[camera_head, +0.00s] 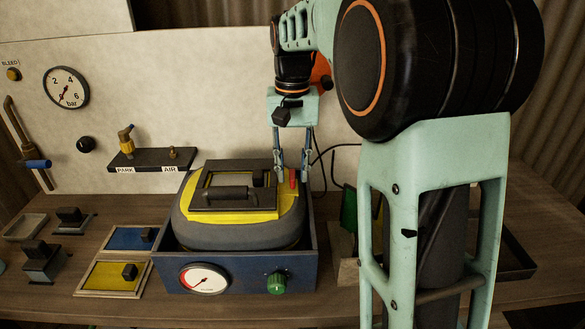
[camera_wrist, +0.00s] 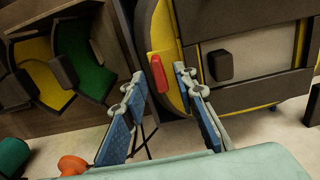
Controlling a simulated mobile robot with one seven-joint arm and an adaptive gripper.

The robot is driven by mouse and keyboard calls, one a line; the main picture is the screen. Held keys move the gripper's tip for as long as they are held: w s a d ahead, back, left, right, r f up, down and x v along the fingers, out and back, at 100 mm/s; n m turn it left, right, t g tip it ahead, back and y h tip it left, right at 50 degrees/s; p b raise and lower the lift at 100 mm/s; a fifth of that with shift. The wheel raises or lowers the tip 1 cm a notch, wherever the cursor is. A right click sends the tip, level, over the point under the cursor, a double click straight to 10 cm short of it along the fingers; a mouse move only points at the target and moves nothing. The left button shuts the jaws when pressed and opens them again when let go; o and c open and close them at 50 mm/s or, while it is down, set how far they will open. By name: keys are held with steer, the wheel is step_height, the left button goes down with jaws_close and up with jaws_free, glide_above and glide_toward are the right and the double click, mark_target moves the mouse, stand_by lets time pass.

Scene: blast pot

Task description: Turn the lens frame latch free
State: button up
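The red latch (camera_head: 293,178) stands at the right edge of the helmet (camera_head: 240,232), beside the dark lens frame (camera_head: 214,199) on its yellow face. In the wrist view the red latch (camera_wrist: 160,77) shows between the two blue fingertips. My gripper (camera_head: 292,170) points down over the latch with its fingers apart, one on each side. The wrist view also shows my open gripper (camera_wrist: 161,88). A clear gap shows left of the latch; the right fingertip is closer. I cannot tell whether it touches.
The helmet sits in a blue box (camera_head: 236,270) with a gauge (camera_head: 204,279) and a green knob (camera_head: 277,283). Blue (camera_head: 130,238) and yellow (camera_head: 112,278) framed plates lie to its left. A PARK/AIR shelf (camera_head: 150,160) is behind. A holder with yellow and green pieces (camera_wrist: 85,60) stands close by.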

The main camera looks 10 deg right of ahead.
jaws_close()
steer(key=shift+n, duration=0.3)
steer(key=n+p, duration=0.2)
steer(key=shift+d+r+n, duration=0.1)
steer(key=shift+r+n, duration=0.05)
steer(key=shift+n, duration=0.15)
steer(key=n+p, duration=0.2)
steer(key=n, duration=0.2)
steer(key=shift+n, duration=0.3)
steer(key=n+p, duration=0.2)
steer(key=n, duration=0.3)
steer(key=shift+w+d, duration=0.1)
steer(key=n+p, duration=0.1)
steer(key=n, duration=0.4)
steer(key=shift+w, duration=0.1)
steer(key=shift+o, duration=0.9)
jaws_free()
